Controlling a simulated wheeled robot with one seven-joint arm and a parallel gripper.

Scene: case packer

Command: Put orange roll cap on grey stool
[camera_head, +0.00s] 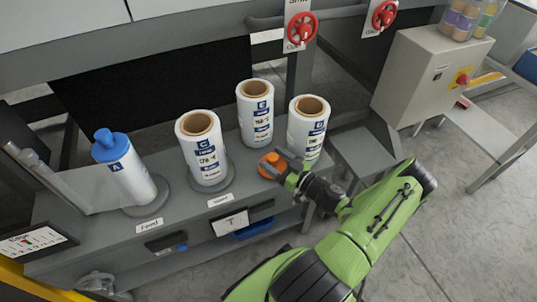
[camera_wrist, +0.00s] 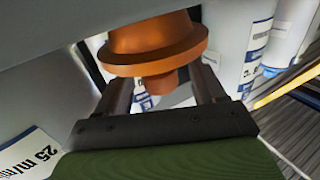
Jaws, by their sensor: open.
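The orange roll cap (camera_head: 270,166) is on the grey bench, at its front edge beside the white rolls. In the wrist view the cap (camera_wrist: 155,42) shows a wide flange and a narrower stub. My gripper (camera_head: 281,164) is at the cap, with its fingers open. In the wrist view my gripper (camera_wrist: 160,82) has one finger on each side of the stub, with gaps showing. The fingertips are partly hidden by the cap. A low grey stool (camera_head: 366,148) stands right of the bench, behind my arm; its top looks bare.
Several white rolls stand on the bench (camera_head: 165,215), including one with a blue cap (camera_head: 110,146) at left. The roll (camera_head: 307,128) just behind my gripper is close. A grey control box (camera_head: 420,75) stands beyond the stool. Red valve wheels (camera_head: 301,27) hang above.

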